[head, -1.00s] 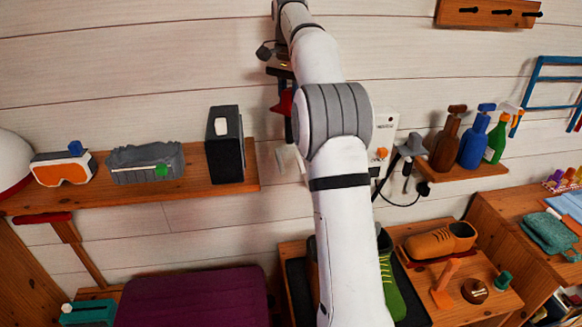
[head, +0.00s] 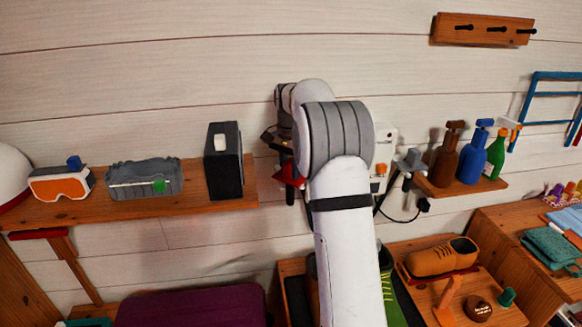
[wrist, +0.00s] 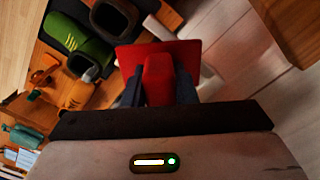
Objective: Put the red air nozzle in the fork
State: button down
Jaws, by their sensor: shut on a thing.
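The red air nozzle (wrist: 160,72) is held between the two dark fingers of my gripper (wrist: 159,92) in the wrist view. Its broad red plate spreads beyond the fingertips. In the head view the nozzle (head: 286,170) shows as a small red patch left of my arm, in front of the plank wall. My gripper (head: 290,190) points downward there, partly hidden by the arm. I cannot make out the fork for certain. A white wall box (head: 385,140) with an orange knob is partly covered by my arm, and a grey holder-like piece (head: 409,161) stands beside it.
The left shelf (head: 120,205) holds orange goggles (head: 62,184), a grey case (head: 145,180) and a black box (head: 223,162) close to my gripper. Spray bottles (head: 470,155) stand on the right shelf. Shoes (head: 442,256) and a purple seat (head: 190,306) are below.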

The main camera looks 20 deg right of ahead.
jog(key=c, duration=1.2)
grip_release()
jog(key=shift+o, duration=0.2)
